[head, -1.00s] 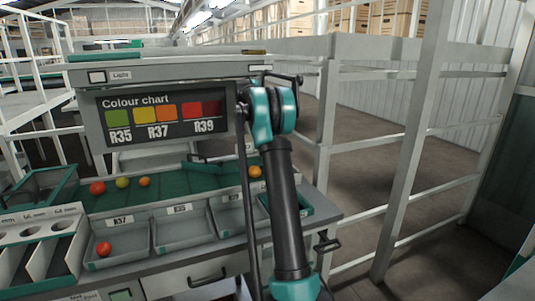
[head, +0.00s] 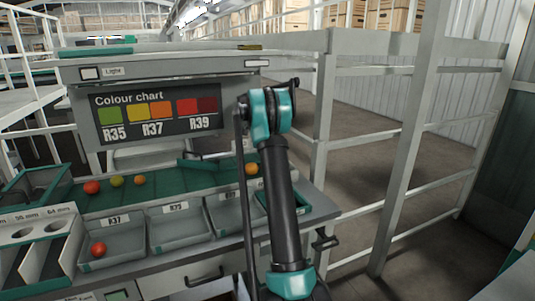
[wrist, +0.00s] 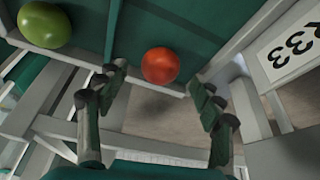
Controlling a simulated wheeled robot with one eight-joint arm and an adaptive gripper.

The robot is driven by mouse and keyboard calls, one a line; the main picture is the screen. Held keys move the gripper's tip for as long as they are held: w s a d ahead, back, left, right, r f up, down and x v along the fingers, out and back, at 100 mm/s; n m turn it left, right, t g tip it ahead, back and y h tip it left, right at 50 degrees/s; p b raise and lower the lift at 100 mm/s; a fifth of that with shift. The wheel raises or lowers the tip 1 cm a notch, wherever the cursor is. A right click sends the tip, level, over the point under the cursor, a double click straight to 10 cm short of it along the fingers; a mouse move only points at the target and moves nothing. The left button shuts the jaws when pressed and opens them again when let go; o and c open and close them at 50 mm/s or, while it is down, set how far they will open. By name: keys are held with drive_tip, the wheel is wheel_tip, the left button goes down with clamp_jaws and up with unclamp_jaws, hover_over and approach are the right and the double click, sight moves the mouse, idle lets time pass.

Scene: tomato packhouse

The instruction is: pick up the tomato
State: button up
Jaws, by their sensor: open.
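In the wrist view a red-orange tomato (wrist: 160,66) lies on a dark green surface near its pale edge. My gripper (wrist: 165,95) is open and empty, its fingers spread left and right. The tomato lies beyond the fingertips, about midway between them, with no contact visible. A green tomato (wrist: 44,25) is at upper left in the wrist view. In the head view a red (head: 91,188), an olive-green (head: 117,181) and an orange tomato (head: 140,180) sit on the green belt. Another orange tomato (head: 251,169) is beside my arm. My gripper is not visible in the head view.
A red tomato (head: 98,249) lies in the R37 bin (head: 125,258), with more grey bins (head: 182,241) beside it. The colour chart board (head: 157,117) stands above the belt. White railings (head: 400,150) stand on the right. A white label (wrist: 292,45) shows in the wrist view.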

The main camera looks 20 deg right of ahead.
drive_tip(key=x, duration=0.3)
drive_tip(key=shift+f, duration=0.1)
drive_tip(key=c, duration=0.9)
